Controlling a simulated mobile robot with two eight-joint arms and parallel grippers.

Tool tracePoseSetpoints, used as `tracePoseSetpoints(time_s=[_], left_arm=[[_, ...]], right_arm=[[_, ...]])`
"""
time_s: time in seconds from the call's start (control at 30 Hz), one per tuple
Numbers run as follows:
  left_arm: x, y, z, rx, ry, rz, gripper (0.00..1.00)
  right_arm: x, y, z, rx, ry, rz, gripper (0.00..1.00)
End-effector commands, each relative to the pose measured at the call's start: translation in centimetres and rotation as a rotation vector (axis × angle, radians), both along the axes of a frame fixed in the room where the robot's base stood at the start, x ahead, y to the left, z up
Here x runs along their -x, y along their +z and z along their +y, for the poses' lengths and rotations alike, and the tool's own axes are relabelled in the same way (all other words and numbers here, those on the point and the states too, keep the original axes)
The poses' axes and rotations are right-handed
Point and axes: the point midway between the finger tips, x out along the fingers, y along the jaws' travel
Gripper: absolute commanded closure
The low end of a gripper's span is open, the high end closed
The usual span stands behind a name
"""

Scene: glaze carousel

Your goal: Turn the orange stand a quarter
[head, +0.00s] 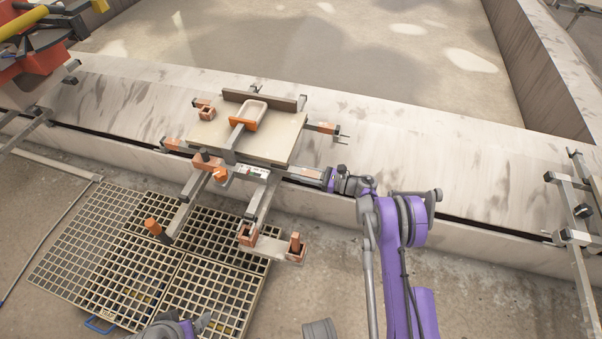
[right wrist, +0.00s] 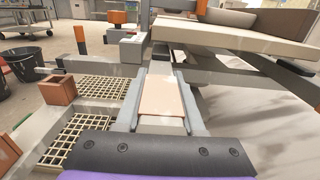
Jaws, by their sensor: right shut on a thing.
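A stand of grey metal bars with orange-brown ends (head: 262,195) stands across the long pale ledge, mid-picture in the head view. A flat beige board (head: 275,146) lies on top of it. On the board is a pale tray-like piece with an orange grip (head: 243,124). My right gripper (head: 322,178) reaches in from the right and is shut on an orange-brown bar end of the stand. In the right wrist view the peach-coloured bar (right wrist: 161,101) lies between its two grey fingers. My left gripper (head: 190,326) shows only partly at the bottom edge; its jaw opening is unclear.
Beige floor grating (head: 60,242) lies at lower left, below the stand's front bars. A red-orange machine with a yellow tube (head: 22,22) is at top left. Another metal frame (head: 573,237) stands at the right edge. The ledge (head: 440,165) right of the stand is clear.

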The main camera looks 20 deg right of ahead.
Motion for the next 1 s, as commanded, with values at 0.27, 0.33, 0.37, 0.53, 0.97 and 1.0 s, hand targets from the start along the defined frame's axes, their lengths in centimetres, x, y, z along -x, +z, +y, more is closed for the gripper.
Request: tracePoseSetpoints(time_s=[0.27,0.33,0.37,0.53,0.97,1.0], left_arm=[[0.0,0.0,0.0,0.000,0.000,0.000,0.11],[0.0,0.0,0.0,0.000,0.000,0.000,0.11],[0.0,0.0,0.0,0.000,0.000,0.000,0.11],[0.0,0.0,0.0,0.000,0.000,0.000,0.11],[0.0,0.2,0.0,0.000,0.000,0.000,0.11],[0.0,0.3,0.0,0.000,0.000,-0.001,0.11]], right_arm=[[0.0,0.0,0.0,0.000,0.000,0.000,1.00],[0.0,0.0,0.0,0.000,0.000,0.000,1.00],[0.0,0.0,0.0,0.000,0.000,0.000,1.00],[0.0,0.0,0.0,0.000,0.000,0.000,1.00],[0.4,0.0,1.1,-0.001,-0.034,-0.001,1.00],[0.7,0.0,1.7,0.000,-0.054,-0.001,1.00]])
